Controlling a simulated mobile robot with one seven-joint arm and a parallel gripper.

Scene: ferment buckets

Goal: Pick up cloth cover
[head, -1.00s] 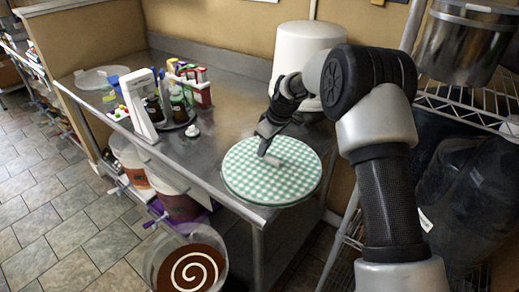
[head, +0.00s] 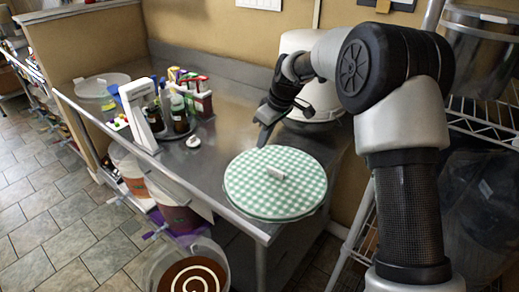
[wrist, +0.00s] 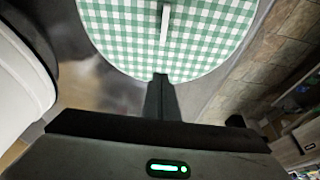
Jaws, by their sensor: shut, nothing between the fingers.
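The cloth cover (head: 262,192) is a round, green-and-white checked disc with a pale bar handle (head: 276,172) on top. It lies flat at the front right corner of the steel counter. It also shows at the top of the wrist view (wrist: 120,40), with the handle (wrist: 165,24) beyond my fingertips. My gripper (head: 263,137) is above the counter just behind the cover's far edge, apart from the handle. In the wrist view its fingers (wrist: 161,82) are together with nothing between them.
The steel counter (head: 222,140) has bare room left of the cover. A white bucket (head: 300,45) stands behind my gripper. A tray of bottles (head: 180,122) and a white stand (head: 139,115) are further left. A wire shelf (head: 480,122) is at the right. A bucket with a spiral (head: 192,275) is below.

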